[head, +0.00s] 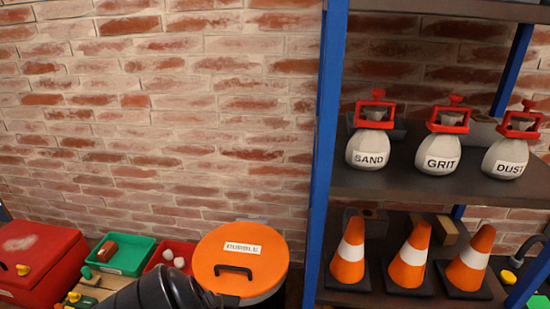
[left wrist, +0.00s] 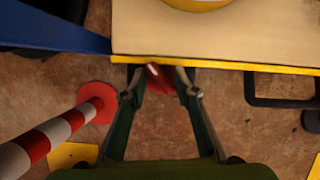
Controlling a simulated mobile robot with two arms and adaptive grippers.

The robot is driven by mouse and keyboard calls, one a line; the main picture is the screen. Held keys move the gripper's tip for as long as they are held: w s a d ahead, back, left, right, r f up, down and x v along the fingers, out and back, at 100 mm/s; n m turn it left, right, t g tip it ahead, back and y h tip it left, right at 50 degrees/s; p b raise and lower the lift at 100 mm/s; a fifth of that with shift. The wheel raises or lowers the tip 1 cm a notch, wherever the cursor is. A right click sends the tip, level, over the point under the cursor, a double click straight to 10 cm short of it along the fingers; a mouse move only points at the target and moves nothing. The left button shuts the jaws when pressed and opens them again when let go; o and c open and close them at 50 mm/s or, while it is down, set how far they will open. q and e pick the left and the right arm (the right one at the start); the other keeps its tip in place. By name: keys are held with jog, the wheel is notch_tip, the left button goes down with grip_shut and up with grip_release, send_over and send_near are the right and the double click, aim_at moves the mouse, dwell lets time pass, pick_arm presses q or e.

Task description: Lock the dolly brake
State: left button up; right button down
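In the left wrist view, a flat tan deck with a yellow edge (left wrist: 230,40), which looks like the dolly, fills the upper right. A red piece (left wrist: 160,78), which looks like the brake pedal, sticks out from under the yellow edge. My left gripper (left wrist: 160,80) is open, with one finger on each side of the red piece. Gaps seem to show between it and the fingertips; I cannot tell whether either touches. The rest of the red piece is hidden under the deck. The dolly does not show in the head view. My right gripper is not in view.
A red-and-white striped post (left wrist: 48,141) on a red base stands left of my left gripper. A blue bar (left wrist: 55,28) and a black frame (left wrist: 283,90) flank it. The head view shows an orange-lidded bin (head: 241,291) and a blue-framed shelf (head: 324,150) with cones and bags.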

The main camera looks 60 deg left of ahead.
pick_arm(q)
jog(key=s+d+r+m+p, duration=0.1)
jog(key=s+d+r+p, duration=0.1)
jog(key=r+p, duration=0.35)
jog(key=s+d+r+p, duration=0.1)
jog(key=d+r+p, duration=0.15)
jog(key=r, duration=0.55)
jog(key=s+d+n+h+p, duration=0.1)
jog(key=s+n+h+p, duration=0.1)
jog(key=s+n+p, duration=0.7)
jog(key=s+d+n+h+p, duration=0.1)
jog(key=s+n+p, duration=0.8)
jog(key=s+n, duration=0.5)
jog(key=shift+s+d+r+g+h, duration=0.25)
jog(key=shift+s+r+g+h, duration=0.2)
jog(key=shift+s, duration=0.35)
